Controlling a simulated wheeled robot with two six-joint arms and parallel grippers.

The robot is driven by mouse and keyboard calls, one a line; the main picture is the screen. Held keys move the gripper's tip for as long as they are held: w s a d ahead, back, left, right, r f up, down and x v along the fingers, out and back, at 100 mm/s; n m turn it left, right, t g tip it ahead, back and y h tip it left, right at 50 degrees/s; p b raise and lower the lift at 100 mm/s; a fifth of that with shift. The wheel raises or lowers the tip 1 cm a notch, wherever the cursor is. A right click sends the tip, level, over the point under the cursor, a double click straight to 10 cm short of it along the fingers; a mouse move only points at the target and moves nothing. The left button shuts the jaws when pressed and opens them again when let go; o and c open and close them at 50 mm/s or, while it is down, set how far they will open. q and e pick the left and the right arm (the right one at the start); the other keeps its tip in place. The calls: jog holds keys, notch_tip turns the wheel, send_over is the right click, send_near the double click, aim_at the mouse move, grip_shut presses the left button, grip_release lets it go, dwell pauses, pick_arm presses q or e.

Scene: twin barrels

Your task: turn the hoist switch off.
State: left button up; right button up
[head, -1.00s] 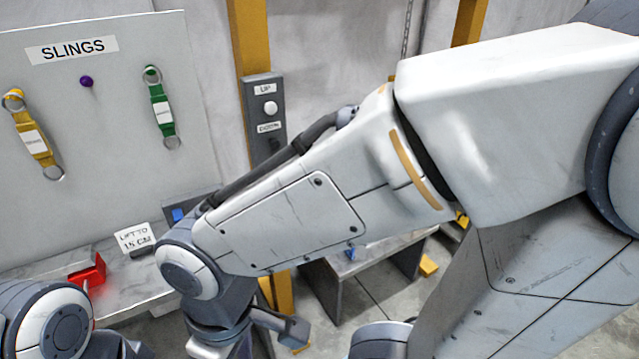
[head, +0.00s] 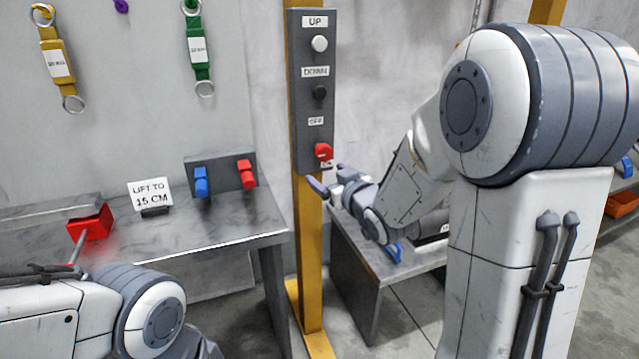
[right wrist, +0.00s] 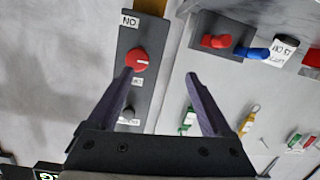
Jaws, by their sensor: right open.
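The hoist switch is a red rotary knob (head: 323,151) low on a grey control panel (head: 301,95) fixed to a yellow post. An OFF label is above the knob and an ON label below it. In the right wrist view the picture is upside down; the knob (right wrist: 138,60) has a pale mark pointing sideways, a little up. My right gripper (head: 331,180) is open and empty, just below the knob in the head view. In the wrist view its fingers (right wrist: 158,74) spread wide, with the left fingertip near the knob. Contact cannot be told. My left gripper is out of view.
The panel also has a white UP button (head: 319,43) and a dark DOWN button (head: 319,93). A low table (head: 352,250) stands below my right gripper.

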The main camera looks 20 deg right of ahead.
aim_at(326, 156)
jog(key=w+d, duration=0.1)
jog(key=w, duration=0.2)
jog(key=w+d+t, duration=0.1)
jog(key=w, duration=0.3)
jog(key=w+d+t, duration=0.1)
jog(key=w, duration=0.2)
jog(key=shift+w+f, duration=0.15)
jog(key=shift+w, duration=0.2)
grip_shut()
